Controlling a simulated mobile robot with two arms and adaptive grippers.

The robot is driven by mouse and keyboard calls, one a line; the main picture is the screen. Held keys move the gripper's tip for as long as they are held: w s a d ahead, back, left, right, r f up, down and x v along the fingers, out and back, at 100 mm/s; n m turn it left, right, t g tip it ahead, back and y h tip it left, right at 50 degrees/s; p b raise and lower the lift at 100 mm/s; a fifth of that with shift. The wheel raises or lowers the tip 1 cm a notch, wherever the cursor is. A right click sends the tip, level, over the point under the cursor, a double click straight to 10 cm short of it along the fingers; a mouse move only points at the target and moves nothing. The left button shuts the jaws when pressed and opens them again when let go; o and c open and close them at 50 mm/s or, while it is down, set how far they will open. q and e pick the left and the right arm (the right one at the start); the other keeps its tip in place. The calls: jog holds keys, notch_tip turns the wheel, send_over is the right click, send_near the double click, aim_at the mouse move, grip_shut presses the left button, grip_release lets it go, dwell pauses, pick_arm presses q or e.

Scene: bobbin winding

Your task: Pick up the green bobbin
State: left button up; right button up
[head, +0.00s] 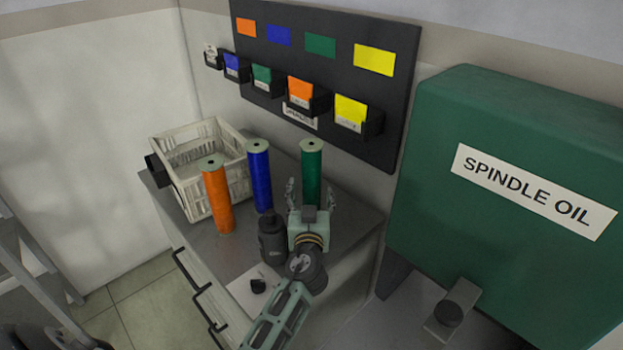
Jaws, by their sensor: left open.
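The green bobbin (312,168) stands upright near the back right of the grey cabinet top, with a pale end cap on top. Its lower part is hidden behind my left gripper (312,195). The gripper is open, with one finger on each side of the bobbin in the picture. I cannot tell whether the fingers touch it or are still in front of it. A blue bobbin (260,180) stands upright just left of it, and an orange bobbin (217,200) stands further left and nearer. My right gripper is not in view.
A cream slotted crate (186,191) stands behind the orange bobbin. A dark bottle-like object (272,241) is left of my wrist. A board (334,70) with coloured cards and bins hangs behind. A large green spindle oil tank (510,200) fills the right side.

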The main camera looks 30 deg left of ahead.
aim_at(311, 188)
pick_arm(q)
jog(key=p+x, duration=0.1)
jog(key=x, duration=0.3)
jog(key=shift+w+a+r, duration=0.1)
jog(key=shift+r, duration=0.05)
jog(key=shift+w+a, duration=0.2)
jog(key=shift+w, duration=0.2)
jog(key=shift+s+d, duration=0.1)
jog(key=shift+c, duration=0.5)
jog(key=c, duration=1.3)
jog(key=shift+c, duration=0.5)
jog(key=shift+r, duration=0.1)
